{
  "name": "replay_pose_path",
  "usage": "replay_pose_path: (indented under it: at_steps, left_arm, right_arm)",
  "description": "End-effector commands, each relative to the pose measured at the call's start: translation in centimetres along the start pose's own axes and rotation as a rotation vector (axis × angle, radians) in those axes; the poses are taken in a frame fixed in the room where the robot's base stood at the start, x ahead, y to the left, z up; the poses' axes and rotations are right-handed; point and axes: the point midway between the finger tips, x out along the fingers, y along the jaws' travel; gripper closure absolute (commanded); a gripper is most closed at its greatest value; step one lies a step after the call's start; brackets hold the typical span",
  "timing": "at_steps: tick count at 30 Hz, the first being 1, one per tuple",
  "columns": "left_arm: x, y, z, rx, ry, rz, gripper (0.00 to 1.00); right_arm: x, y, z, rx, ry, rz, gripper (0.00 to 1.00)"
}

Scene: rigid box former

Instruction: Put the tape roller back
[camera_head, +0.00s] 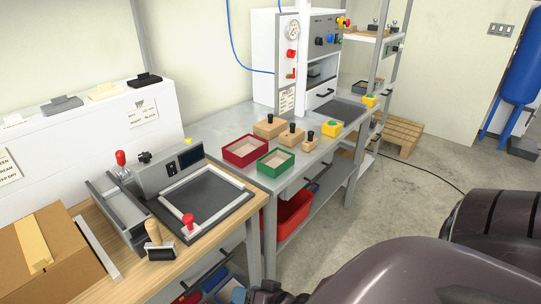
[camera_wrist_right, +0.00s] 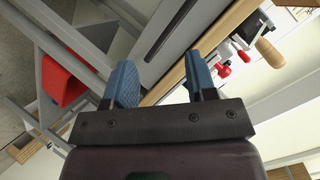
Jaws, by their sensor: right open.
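The tape roller (camera_head: 160,250), with a wooden handle and a dark head, stands handle-up near the front edge of the wooden bench (camera_head: 205,267), left of the black plate. A wooden-handled piece that looks like it shows at the upper right of the right wrist view (camera_wrist_right: 268,52). My right gripper (camera_wrist_right: 160,72) has its two blue fingers apart with nothing between them. It is below and in front of the bench edge, apart from the roller. In the head view it is at the bottom edge (camera_head: 252,292), mostly cut off. My left gripper is not in view.
A cardboard box (camera_head: 62,262) stands left of the roller. A red-knobbed press frame (camera_head: 205,195) lies to its right. Red (camera_head: 245,150) and green (camera_head: 276,162) trays sit on the grey table. A red bin (camera_head: 292,212) is on the shelf below.

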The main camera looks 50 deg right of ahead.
Motion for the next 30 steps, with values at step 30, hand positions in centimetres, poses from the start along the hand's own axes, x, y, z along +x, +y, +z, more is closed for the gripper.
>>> replay_pose_path:
  at_steps: [30]
  left_arm:
    - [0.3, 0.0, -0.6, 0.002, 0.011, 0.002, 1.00]
  right_arm:
    - [-3.5, 5.2, 4.1, -0.844, -0.079, 0.185, 0.49]
